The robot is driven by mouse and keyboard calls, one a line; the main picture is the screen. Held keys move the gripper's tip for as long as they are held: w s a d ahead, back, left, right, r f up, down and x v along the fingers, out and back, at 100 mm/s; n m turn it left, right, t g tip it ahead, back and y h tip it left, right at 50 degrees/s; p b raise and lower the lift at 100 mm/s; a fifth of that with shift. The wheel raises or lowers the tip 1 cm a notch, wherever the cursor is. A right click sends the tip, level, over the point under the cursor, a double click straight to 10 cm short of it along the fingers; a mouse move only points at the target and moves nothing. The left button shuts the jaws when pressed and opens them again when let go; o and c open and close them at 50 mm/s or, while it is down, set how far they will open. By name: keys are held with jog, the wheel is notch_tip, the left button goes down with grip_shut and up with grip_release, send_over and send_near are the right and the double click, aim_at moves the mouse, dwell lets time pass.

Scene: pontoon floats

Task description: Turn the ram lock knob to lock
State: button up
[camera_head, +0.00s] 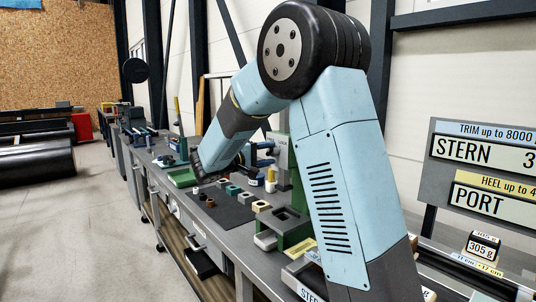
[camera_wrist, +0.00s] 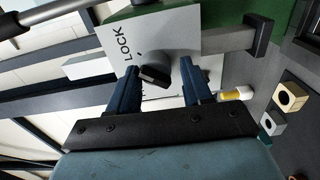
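The ram lock knob (camera_wrist: 155,72) is a small black knob on a light grey plate (camera_wrist: 180,32) marked LOCK, in the wrist view. My gripper (camera_wrist: 160,70) is open, with one dark blue finger on each side of the knob and a visible gap to each. The fingertips point at the plate; whether they reach past the knob's front is hard to tell. In the head view, the green and grey press (camera_head: 282,142) stands on the bench behind my arm, and my gripper (camera_head: 264,154) is at its front. The knob is hidden there.
The bench (camera_head: 262,284) carries a dark mat (camera_head: 228,212) with several small blocks. A white and yellow bottle (camera_head: 270,182) stands near the press; it also shows right of my gripper in the wrist view (camera_wrist: 236,94). A sign board (camera_head: 480,170) stands at the right.

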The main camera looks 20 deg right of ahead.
jog(key=shift+o, duration=1)
jog(key=shift+r, duration=0.1)
jog(key=v, duration=1.3)
jog(key=shift+a, duration=0.4)
jog(key=shift+s, duration=0.15)
